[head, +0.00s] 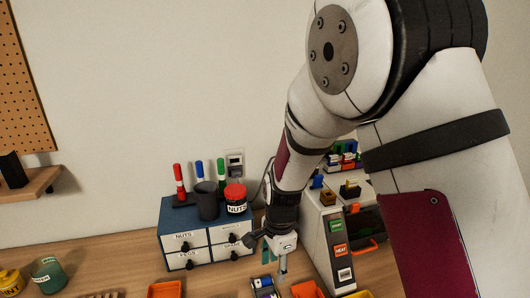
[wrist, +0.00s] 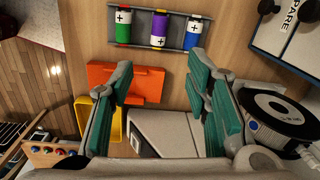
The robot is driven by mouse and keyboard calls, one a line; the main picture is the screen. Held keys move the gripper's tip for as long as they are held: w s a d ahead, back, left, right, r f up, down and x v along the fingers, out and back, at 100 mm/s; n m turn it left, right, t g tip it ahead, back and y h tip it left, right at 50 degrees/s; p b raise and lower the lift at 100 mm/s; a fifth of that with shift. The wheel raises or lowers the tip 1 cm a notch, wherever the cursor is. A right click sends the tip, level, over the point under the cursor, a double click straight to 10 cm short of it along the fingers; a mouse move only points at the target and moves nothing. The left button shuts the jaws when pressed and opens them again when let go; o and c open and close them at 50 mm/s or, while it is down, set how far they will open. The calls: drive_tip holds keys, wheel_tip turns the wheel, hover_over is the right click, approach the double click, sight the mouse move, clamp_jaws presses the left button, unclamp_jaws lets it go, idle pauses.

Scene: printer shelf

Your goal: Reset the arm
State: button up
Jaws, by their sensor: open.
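My white arm comes down from the upper right in the head view, bent at the elbow. My gripper (head: 279,262) points down in front of the drawer unit and beside the white machine. In the wrist view my gripper (wrist: 160,75) has its two teal-padded fingers spread wide apart. The space between them is empty. Below it I see an orange tray (wrist: 145,82), part of a white machine (wrist: 150,125) and a battery holder (wrist: 176,46) with green, purple and blue cells.
A blue drawer unit (head: 168,212) carries markers, a dark cup (head: 207,200) and a red-lidded jar (head: 236,199). The white machine with buttons (head: 317,235) stands close right of my gripper. A teal cup (head: 47,272) is at the left. Bare wooden table (head: 110,262) lies between.

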drive_tip(key=s+d+r+n+t, duration=0.1)
drive_tip(key=s+d+r+n, duration=0.2)
drive_tip(key=r, duration=0.8)
drive_tip(key=s+d+r+n+t, duration=0.4)
drive_tip(key=s+d+r+n, duration=0.6)
drive_tip(key=s, duration=0.8)
drive_tip(key=d+r, duration=0.3)
drive_tip(key=r, duration=0.2)
drive_tip(key=shift+d+r, duration=0.2)
drive_tip(key=shift+r, duration=0.2)
